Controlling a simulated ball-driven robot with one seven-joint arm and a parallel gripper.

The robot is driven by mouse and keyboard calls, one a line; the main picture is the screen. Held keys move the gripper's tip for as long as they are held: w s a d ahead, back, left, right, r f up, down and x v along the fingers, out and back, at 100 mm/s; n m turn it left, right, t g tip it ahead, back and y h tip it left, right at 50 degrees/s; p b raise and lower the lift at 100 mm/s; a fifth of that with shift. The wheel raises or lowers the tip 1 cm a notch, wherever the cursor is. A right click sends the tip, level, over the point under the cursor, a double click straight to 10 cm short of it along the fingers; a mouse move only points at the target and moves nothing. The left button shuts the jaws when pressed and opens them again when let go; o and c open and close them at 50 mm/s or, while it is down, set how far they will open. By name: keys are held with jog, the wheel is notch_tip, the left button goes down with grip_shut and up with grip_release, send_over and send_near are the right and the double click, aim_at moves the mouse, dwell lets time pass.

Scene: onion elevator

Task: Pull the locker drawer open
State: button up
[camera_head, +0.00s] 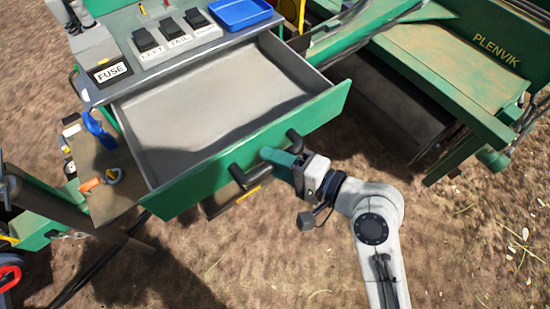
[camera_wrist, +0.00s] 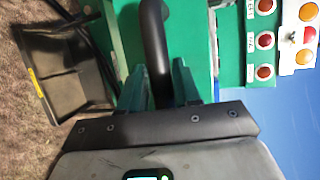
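The locker drawer (camera_head: 265,148) has a green front and a bare grey inside, and it stands well out from its cabinet. Its black handle (camera_head: 238,175) is on the front face, partly covered by my gripper (camera_head: 268,155). In the wrist view the handle (camera_wrist: 154,35) runs down between the two green fingers of my gripper (camera_wrist: 172,85). The fingers sit close against both sides of the handle and look shut on it. The exact contact is partly hidden.
The grey cabinet top carries a FUSE label (camera_head: 110,73), several black switches (camera_head: 173,29) and a blue tray (camera_head: 240,13). A side shelf (camera_head: 100,195) at left holds small tools. Green PLENVIK machinery (camera_head: 455,60) stands at right. Bare ground lies in front.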

jog(key=shift+o, duration=1.4)
jog(key=b+v, duration=0.2)
jog(key=v, duration=0.8)
jog(key=shift+s+d, duration=0.15)
jog(key=shift+d, duration=0.2)
jog(key=shift+r, duration=0.1)
jog(key=s+d+f+n+g+h, duration=0.2)
jog(key=s+d+f+h, duration=0.15)
jog(key=f, duration=0.35)
jog(key=s+d+f+n+g+h, duration=0.1)
jog(key=s+d+f+n+h, duration=0.1)
jog(key=d+f+h, duration=0.45)
jog(key=s+d+f+n+g+h, duration=0.2)
jog(key=s+d+f, duration=0.4)
jog(key=s, duration=0.3)
jog(key=d+g+h, duration=0.1)
jog(key=g, duration=0.1)
jog(key=shift+s+d+f+n+g, duration=0.15)
jog(key=shift+s+d+n+g, duration=0.15)
jog(key=shift+n, duration=0.1)
